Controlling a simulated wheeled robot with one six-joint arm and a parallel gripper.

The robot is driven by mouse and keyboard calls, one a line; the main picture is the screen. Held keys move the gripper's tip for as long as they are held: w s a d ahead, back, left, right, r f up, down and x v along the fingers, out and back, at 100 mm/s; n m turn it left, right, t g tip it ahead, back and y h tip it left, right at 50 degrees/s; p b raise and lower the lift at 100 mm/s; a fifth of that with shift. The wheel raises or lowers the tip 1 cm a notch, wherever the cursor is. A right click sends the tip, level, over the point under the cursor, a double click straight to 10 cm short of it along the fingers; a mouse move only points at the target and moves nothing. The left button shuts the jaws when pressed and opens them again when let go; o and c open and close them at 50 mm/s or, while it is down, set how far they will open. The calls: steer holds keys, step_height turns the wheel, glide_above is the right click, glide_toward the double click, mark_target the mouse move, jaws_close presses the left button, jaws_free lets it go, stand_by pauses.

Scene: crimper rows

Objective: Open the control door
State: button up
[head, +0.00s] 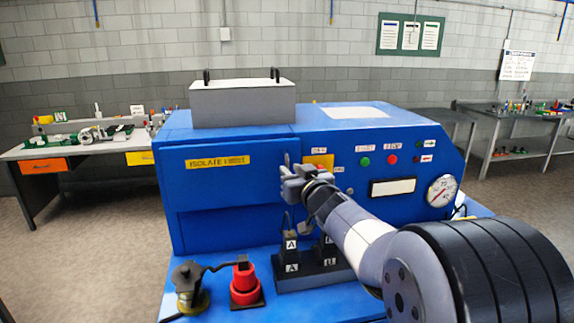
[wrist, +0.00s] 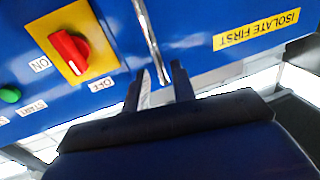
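The control door (head: 222,192) is the blue front panel on the left of the machine, with a yellow "ISOLATE FIRST" label that also shows upside down in the wrist view (wrist: 257,30). The door appears shut. A slim metal handle (wrist: 149,36) stands at the door's edge near the yellow switch plate. My gripper (wrist: 158,84) is open, its two dark fingers apart, with the handle's near end between or just ahead of the tips. Contact cannot be told. In the head view my gripper (head: 292,182) covers part of the handle and panel.
A red rotary switch (wrist: 69,50) on a yellow plate is close beside my gripper. A red knob (head: 243,276), a black-capped fitting (head: 188,278) and black blocks marked A (head: 305,274) stand on the ledge below. A grey box (head: 243,103) sits on top.

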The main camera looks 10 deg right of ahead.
mark_target(288, 167)
steer(key=shift+w+a, duration=0.2)
steer(key=shift+w, duration=0.7)
steer(key=shift+w+a, duration=0.15)
steer(key=shift+w, duration=0.75)
jaws_close()
